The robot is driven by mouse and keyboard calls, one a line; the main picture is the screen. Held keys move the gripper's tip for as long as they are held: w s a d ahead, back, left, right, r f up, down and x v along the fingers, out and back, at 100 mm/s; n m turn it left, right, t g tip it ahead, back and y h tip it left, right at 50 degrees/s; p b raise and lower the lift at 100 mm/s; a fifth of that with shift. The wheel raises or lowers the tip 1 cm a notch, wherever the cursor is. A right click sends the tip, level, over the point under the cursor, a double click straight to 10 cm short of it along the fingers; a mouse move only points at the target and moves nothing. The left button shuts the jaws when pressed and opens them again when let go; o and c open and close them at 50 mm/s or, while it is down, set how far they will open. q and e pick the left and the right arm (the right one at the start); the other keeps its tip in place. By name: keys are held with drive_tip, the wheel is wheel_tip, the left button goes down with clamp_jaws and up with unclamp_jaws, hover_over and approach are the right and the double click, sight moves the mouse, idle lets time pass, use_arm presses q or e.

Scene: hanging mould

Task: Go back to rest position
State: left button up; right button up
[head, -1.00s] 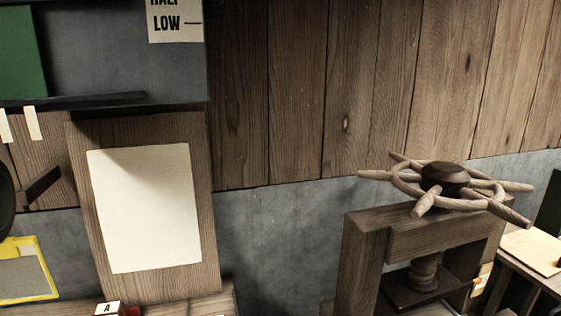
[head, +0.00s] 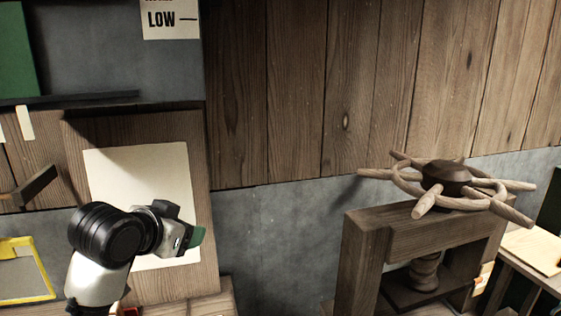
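My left arm comes in from the lower left, in front of a white sheet on a wooden board. My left gripper (head: 190,237) is at its end, pointing right, over the lower right part of the sheet (head: 135,175). A green piece shows at the gripper's tip. I cannot tell whether it is part of the fingers or something held, nor whether the fingers are open or shut. My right gripper is not in view.
A wooden press with a spoked handwheel (head: 446,187) stands at the right. A yellow-framed panel (head: 25,270) is at the lower left. A dark wooden block or handle (head: 34,185) juts out above it. The space between board and press looks clear.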

use_arm(q)
drive_tip(key=s+f+n+g+y, duration=0.1)
drive_tip(key=s+f+g, duration=0.1)
drive_tip(key=s+f, duration=0.55)
drive_tip(key=s+a+f+n+g+y, duration=0.1)
drive_tip(key=s+f, duration=0.3)
drive_tip(key=f, duration=0.6)
drive_tip(key=s+f+n+g, duration=0.1)
drive_tip(key=s+f+g, duration=0.1)
drive_tip(key=s+f, duration=0.55)
drive_tip(key=s+a+f+g+y, duration=0.25)
drive_tip(key=s+f, duration=0.55)
drive_tip(key=s, duration=0.4)
wheel_tip(320, 180, down, 31)
drive_tip(key=s+g+b, duration=0.2)
drive_tip(key=b, duration=0.1)
drive_tip(key=s+a+f+b, duration=0.2)
drive_tip(key=s+f, duration=1.3)
drive_tip(key=f, duration=0.1)
drive_tip(key=shift+g+h, duration=0.35)
drive_tip(key=shift+g, duration=0.1)
